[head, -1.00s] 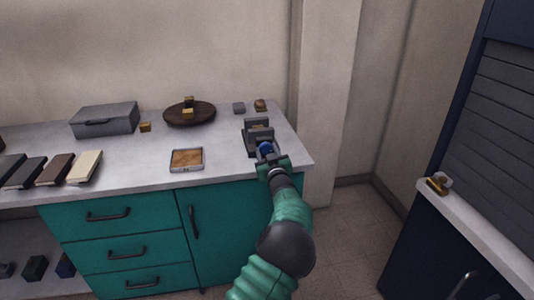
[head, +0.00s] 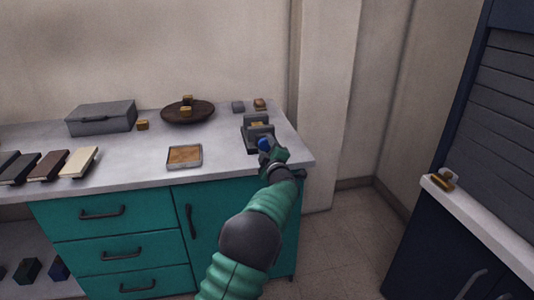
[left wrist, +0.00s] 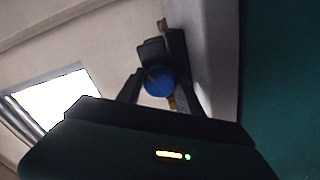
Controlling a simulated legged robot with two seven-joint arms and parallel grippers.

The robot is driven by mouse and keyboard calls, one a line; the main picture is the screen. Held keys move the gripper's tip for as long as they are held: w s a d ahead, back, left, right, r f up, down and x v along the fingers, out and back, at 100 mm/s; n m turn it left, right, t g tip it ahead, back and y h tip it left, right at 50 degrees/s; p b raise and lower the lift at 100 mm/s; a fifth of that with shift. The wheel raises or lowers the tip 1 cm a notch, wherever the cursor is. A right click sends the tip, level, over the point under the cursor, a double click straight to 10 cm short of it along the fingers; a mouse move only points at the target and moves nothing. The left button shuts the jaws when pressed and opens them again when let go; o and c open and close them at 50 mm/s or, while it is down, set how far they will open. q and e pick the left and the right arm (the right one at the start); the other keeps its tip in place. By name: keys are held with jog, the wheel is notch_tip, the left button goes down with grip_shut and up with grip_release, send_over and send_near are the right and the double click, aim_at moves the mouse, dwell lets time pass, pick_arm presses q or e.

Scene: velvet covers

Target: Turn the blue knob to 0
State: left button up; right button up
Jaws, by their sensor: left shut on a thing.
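The blue knob (head: 264,142) is on the front of a dark grey device (head: 257,125) at the right end of the counter. In the left wrist view the round blue knob (left wrist: 159,82) sits between my two fingers, with the dark device behind it. My left gripper (head: 268,148) is shut on the knob, its arm reaching up from the bottom of the head view. Any dial marks or numbers are too small or hidden to read. My right gripper is not in view.
On the counter (head: 225,160) are a framed tray (head: 184,157), a round dark plate (head: 200,112) with brass blocks, a grey case (head: 101,118) and several books (head: 80,161). A dark cabinet (head: 430,230) stands at the right. Teal drawers (head: 110,235) are below.

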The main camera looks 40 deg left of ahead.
pick_arm(q)
jog(key=n+b, duration=0.4)
jog(key=n, duration=0.1)
jog(key=shift+a+f+n, duration=0.1)
jog(key=shift+f+n, duration=0.2)
jog(key=shift+f, duration=0.1)
jog(key=shift+n+b, duration=1.3)
jog(key=shift+n, duration=0.7)
jog(key=o, duration=1.4)
jog(key=shift+s+r, duration=0.1)
jog(key=shift+r, duration=0.05)
